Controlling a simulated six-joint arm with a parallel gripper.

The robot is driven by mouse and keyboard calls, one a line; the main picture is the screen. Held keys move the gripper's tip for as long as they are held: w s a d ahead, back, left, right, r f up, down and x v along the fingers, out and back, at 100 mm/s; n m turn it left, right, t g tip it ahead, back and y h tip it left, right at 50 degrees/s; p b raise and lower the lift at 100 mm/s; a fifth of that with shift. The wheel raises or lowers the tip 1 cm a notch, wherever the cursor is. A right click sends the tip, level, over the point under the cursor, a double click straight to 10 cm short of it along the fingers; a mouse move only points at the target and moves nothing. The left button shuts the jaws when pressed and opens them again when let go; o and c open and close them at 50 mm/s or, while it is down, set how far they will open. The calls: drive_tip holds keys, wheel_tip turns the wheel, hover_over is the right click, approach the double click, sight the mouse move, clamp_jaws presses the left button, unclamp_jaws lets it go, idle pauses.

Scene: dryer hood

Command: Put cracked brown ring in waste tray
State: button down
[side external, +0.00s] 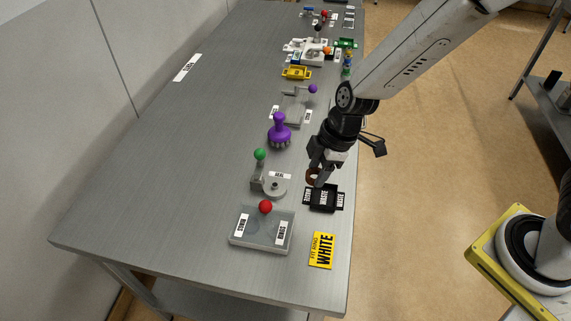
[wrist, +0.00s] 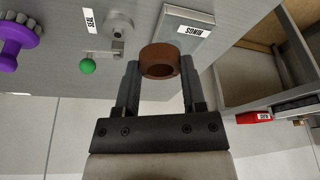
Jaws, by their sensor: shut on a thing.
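My gripper (side external: 316,170) is shut on a brown ring (side external: 313,178). No crack can be made out at this size. The black waste tray (side external: 323,206), with white WASTE labels, lies near the right edge of the table. In the side view the ring shows just beyond the tray's far edge, and it appears raised above the table. I cannot make out the waste tray in the wrist view.
A grey fixture with a green knob (side external: 260,154) and a purple knobbed tool (side external: 280,131) stand left of my gripper.

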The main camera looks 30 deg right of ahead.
drive_tip(key=shift+s+d+r, duration=0.25)
drive_tip(key=shift+s+r, duration=0.1)
drive_tip(key=shift+s, duration=0.35)
drive_tip(key=shift+s+d+r, duration=0.25)
drive_tip(key=shift+s+r, duration=0.05)
drive_tip(key=shift+s, duration=0.35)
drive_tip(key=w+d+r+m+t+h, duration=0.1)
drive_tip(key=w+d+m, duration=0.4)
drive_tip(key=d+m, duration=0.8)
drive_tip(key=shift+w+d+t+h, duration=0.2)
drive_tip(key=shift+d+t+h, duration=0.3)
drive_tip(key=shift+d+h, duration=0.6)
drive_tip(key=shift+r, duration=0.1)
drive_tip(key=shift+a, duration=0.2)
